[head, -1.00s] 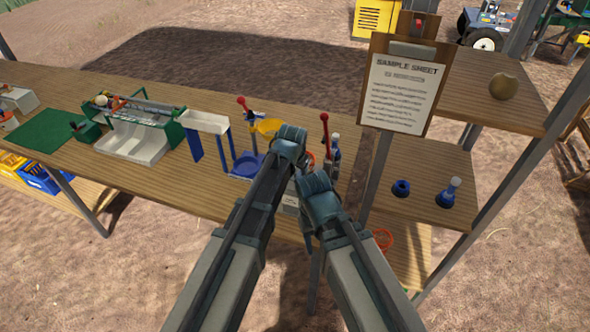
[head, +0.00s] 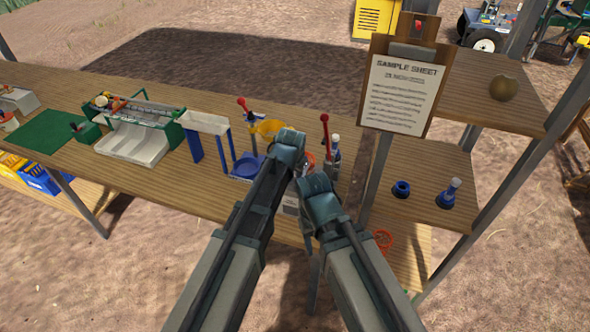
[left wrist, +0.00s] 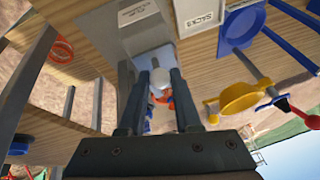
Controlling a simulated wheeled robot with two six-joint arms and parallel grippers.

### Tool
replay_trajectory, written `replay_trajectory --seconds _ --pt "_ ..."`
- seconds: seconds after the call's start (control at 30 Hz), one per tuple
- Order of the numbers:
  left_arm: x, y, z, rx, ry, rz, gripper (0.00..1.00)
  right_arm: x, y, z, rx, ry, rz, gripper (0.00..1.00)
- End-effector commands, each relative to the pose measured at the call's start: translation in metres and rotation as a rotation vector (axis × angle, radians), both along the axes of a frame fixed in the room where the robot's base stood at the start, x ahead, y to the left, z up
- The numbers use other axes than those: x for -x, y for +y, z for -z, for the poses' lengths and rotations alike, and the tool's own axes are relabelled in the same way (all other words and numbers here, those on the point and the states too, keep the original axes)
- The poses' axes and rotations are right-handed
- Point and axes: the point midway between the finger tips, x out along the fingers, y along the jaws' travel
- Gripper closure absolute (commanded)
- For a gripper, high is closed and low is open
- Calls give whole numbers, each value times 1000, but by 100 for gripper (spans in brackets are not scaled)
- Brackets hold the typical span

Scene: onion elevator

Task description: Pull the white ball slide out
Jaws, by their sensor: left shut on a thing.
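In the left wrist view, the white ball (left wrist: 160,78) sits between the two fingers of my left gripper (left wrist: 158,85), which is shut on it. Behind the ball is a pale grey slide plate (left wrist: 157,58) at the mouth of a white housing. In the head view my arms hide the ball and the slide. My left arm reaches over the front part of the table there, with its fingers out of sight. My right arm ends just right of it, and its gripper is hidden.
A white box marked SACKS (left wrist: 201,15) stands beside the housing. A yellow funnel (head: 268,127), a blue dish (head: 247,167) and red-knobbed levers (head: 324,118) crowd around my arms. The sample sheet board (head: 404,88) stands to the right. Bare tabletop (head: 190,190) lies left.

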Motion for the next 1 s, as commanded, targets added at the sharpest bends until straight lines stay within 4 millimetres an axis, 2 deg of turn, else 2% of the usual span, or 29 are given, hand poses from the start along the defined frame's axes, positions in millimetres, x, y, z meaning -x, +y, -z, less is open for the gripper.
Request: replay_trajectory --seconds 0.6,0.93,0.97,1.0 --pt "36 12 0 0 1 0 100 0 0 0 0 0 0 50" --pt "39 13 0 -1 3 0 100 0 0 0 0 0 0 50" --pt "39 13 0 -1 3 0 63 0 0 0 0 0 0 50" --pt "39 13 0 -1 3 0 55 0 0 0 0 0 0 50"
